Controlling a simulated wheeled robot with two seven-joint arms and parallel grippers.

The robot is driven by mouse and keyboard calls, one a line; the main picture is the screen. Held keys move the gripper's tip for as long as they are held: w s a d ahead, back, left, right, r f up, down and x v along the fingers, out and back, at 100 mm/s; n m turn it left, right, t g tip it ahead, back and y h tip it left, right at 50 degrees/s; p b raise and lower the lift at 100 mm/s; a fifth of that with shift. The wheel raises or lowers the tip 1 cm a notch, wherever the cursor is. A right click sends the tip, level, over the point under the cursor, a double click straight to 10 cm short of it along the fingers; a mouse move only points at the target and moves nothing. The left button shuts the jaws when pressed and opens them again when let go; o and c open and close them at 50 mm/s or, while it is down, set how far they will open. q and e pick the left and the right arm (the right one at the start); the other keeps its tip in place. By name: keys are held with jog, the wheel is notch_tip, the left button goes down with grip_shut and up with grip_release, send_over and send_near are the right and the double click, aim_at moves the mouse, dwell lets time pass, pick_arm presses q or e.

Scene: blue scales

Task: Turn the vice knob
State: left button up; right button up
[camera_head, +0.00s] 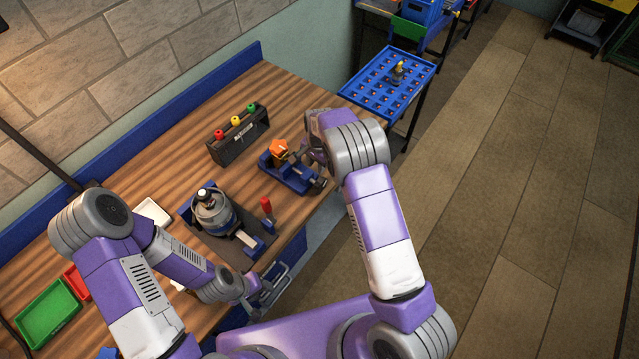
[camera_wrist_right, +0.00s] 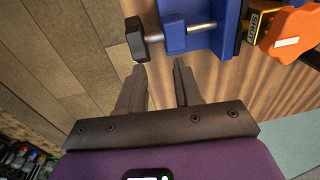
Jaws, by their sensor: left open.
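The blue vice (camera_head: 284,176) stands on the wooden workbench near its right edge, with an orange piece (camera_head: 279,147) at its jaws. In the right wrist view the vice's blue body (camera_wrist_right: 200,28) shows a metal screw ending in a black knob (camera_wrist_right: 135,38). My right gripper (camera_wrist_right: 160,68) is open and empty; its fingertips are just short of the knob and screw, with the knob ahead of the left finger. My left gripper (camera_head: 268,292) is open and empty at the bench's front edge.
A device with a grey round body (camera_head: 213,213) and red-handled lever (camera_head: 266,206) stands left of the vice. Behind is a black rack (camera_head: 238,136) with coloured knobs. A green tray (camera_head: 47,313) lies at left. A blue perforated table (camera_head: 385,85) stands beyond the bench.

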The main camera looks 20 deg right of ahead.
notch_tip(320, 180, up, 4)
jog(key=shift+a+r+p, duration=0.1)
jog(key=shift+p, duration=1.05)
notch_tip(320, 180, up, 8)
jog(key=b, duration=0.1)
jog(key=shift+s+f, duration=0.25)
jog(key=shift+s, duration=0.1)
